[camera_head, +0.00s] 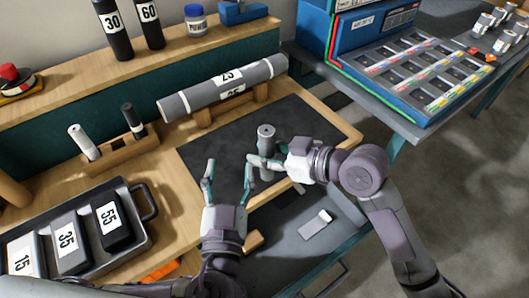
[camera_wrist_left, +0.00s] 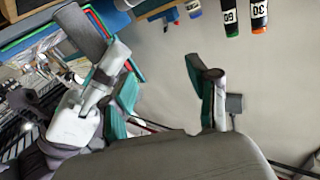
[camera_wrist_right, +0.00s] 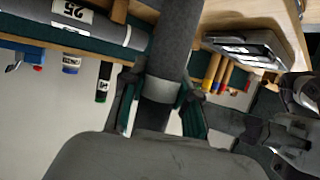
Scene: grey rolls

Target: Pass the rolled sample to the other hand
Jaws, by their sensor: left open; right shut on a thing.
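The rolled sample (camera_head: 266,134) is a small grey roll standing upright above the dark mat. My right gripper (camera_head: 262,163) is shut on it, coming in from the right. In the right wrist view the roll (camera_wrist_right: 176,40) runs up between the two teal fingers (camera_wrist_right: 161,112). My left gripper (camera_head: 228,172) is open and empty, just left of the roll, with its fingers pointing away from me; the roll is apart from them. In the left wrist view the roll (camera_wrist_left: 80,32) shows at upper left, beside the open fingers (camera_wrist_left: 165,95).
The dark mat (camera_head: 215,148) lies below on the wooden bench. A long grey roll (camera_head: 200,94) labelled 25 rests on supports behind. A wooden rack (camera_head: 118,152) with two small rolls and a metal tray (camera_head: 140,238) of numbered blocks stand left. A blue sorting case (camera_head: 440,85) is at right.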

